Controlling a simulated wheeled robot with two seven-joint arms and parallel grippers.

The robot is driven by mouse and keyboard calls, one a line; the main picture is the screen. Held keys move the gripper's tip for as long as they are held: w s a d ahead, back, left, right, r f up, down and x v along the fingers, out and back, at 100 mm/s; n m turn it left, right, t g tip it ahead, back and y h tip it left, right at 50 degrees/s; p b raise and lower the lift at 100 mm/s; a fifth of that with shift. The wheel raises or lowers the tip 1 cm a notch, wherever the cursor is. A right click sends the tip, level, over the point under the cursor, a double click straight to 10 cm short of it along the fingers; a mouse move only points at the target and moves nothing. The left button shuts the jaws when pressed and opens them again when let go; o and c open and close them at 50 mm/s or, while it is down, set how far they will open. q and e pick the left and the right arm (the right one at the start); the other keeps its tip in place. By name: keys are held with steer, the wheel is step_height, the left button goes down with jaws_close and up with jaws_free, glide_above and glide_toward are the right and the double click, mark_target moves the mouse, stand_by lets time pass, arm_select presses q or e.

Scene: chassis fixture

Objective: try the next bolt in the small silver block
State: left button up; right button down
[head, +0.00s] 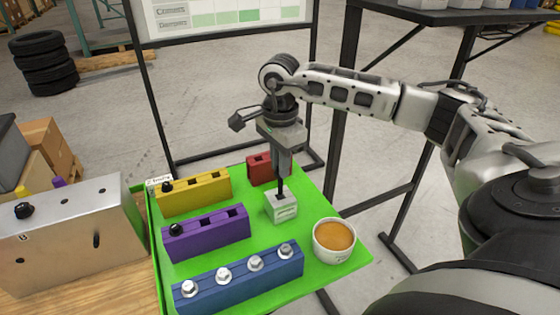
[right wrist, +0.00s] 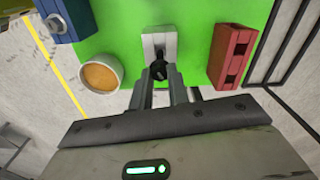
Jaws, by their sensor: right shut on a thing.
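The small silver block (head: 283,211) stands on the green board, left of the bowl. My right gripper (head: 281,182) points down directly over it. It is shut on a dark bolt, whose black head (right wrist: 158,70) shows between the fingers in the right wrist view. The bolt is over the near end of the silver block (right wrist: 158,42) in that view. The fingers hide its lower end, so I cannot tell how deep it sits in a hole. My left gripper is not in view.
The green board (head: 318,283) also carries a yellow block (head: 205,196), a purple block (head: 207,235), a red block (head: 259,168), a blue block (head: 243,286) with several silver bolts, and a bowl (head: 334,258) close right. A metal chassis box (head: 70,238) stands left.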

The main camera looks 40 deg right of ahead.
mark_target(280, 194)
steer(key=shift+f, duration=0.1)
steer(key=shift+f+b, duration=1)
steer(key=shift+f, duration=0.15)
steer(key=shift+f+b, duration=1.4)
steer(key=shift+f, duration=0.4)
steer(key=c, duration=1.3)
jaws_free()
steer(key=shift+o, duration=0.2)
step_height(280, 194, up, 6)
steer(key=p, duration=0.4)
steer(key=shift+f, duration=0.25)
steer(key=shift+r+p, duration=0.45)
steer(key=shift+r, duration=0.05)
steer(key=shift+f, duration=0.1)
